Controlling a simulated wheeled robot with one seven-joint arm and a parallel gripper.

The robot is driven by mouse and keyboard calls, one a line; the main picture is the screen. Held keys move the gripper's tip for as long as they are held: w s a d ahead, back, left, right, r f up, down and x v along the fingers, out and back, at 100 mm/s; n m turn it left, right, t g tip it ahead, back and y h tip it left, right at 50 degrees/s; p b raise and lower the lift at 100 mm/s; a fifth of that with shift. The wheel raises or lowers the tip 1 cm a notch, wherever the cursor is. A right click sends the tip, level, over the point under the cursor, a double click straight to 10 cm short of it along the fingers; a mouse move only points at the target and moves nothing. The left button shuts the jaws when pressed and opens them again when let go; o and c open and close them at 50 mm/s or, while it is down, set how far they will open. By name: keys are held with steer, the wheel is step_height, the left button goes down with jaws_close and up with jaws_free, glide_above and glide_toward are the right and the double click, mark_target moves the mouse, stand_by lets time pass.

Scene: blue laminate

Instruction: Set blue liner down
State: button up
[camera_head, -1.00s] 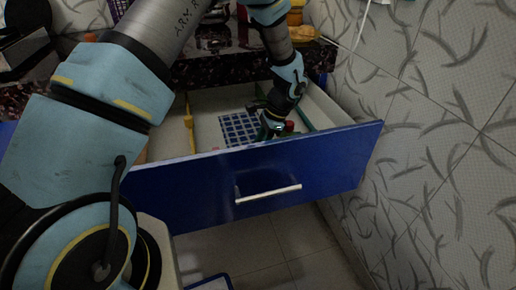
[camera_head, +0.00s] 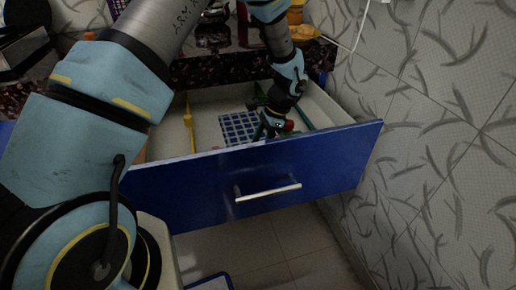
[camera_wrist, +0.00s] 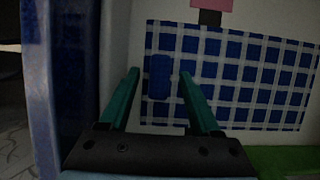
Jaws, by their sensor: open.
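The blue liner (camera_head: 238,127), a flat cloth with a blue and white check, lies on the floor of the open drawer. In the wrist view the liner (camera_wrist: 245,75) spreads out ahead and to the right, nearly flat. My gripper (camera_wrist: 159,73) is open, its two teal fingers apart over the liner's left end. A plain blue upright patch (camera_wrist: 160,78) shows between the fingertips; I cannot tell whether it is a raised fold of the liner. In the head view my gripper (camera_head: 268,131) is low inside the drawer at the liner's right side, its tips partly hidden.
The drawer's blue front (camera_head: 255,178) with its metal handle (camera_head: 268,193) stands between me and the inside. A yellow strip (camera_head: 189,122) lies left of the liner. A red thing (camera_head: 288,125) is beside my gripper. A patterned wall (camera_head: 440,130) is close on the right.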

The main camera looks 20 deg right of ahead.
steer(key=w+v, duration=0.1)
steer(key=v, duration=1.1)
steer(key=w+a+r+n+h, duration=0.1)
steer(key=a+n, duration=0.1)
steer(key=a, duration=0.3)
steer(key=w+a+r+n+h, duration=0.1)
steer(key=w+a+r+n, duration=0.1)
steer(key=a, duration=0.4)
steer(key=s+a+r+n+h, duration=0.1)
steer(key=a+n, duration=0.3)
steer(key=a, duration=0.4)
steer(key=s+a+r+n+h, duration=0.1)
steer(key=s+a+n, duration=0.2)
steer(key=a, duration=0.6)
steer(key=s+a+r+n+t, duration=0.1)
steer(key=s+a+n, duration=0.1)
steer(key=a+n, duration=0.5)
steer(key=shift+s+a+r+h+b, duration=0.1)
steer(key=shift+s+a+h+b, duration=0.25)
steer(key=shift+a, duration=0.4)
step_height(320, 180, up, 10)
steer(key=p, duration=1)
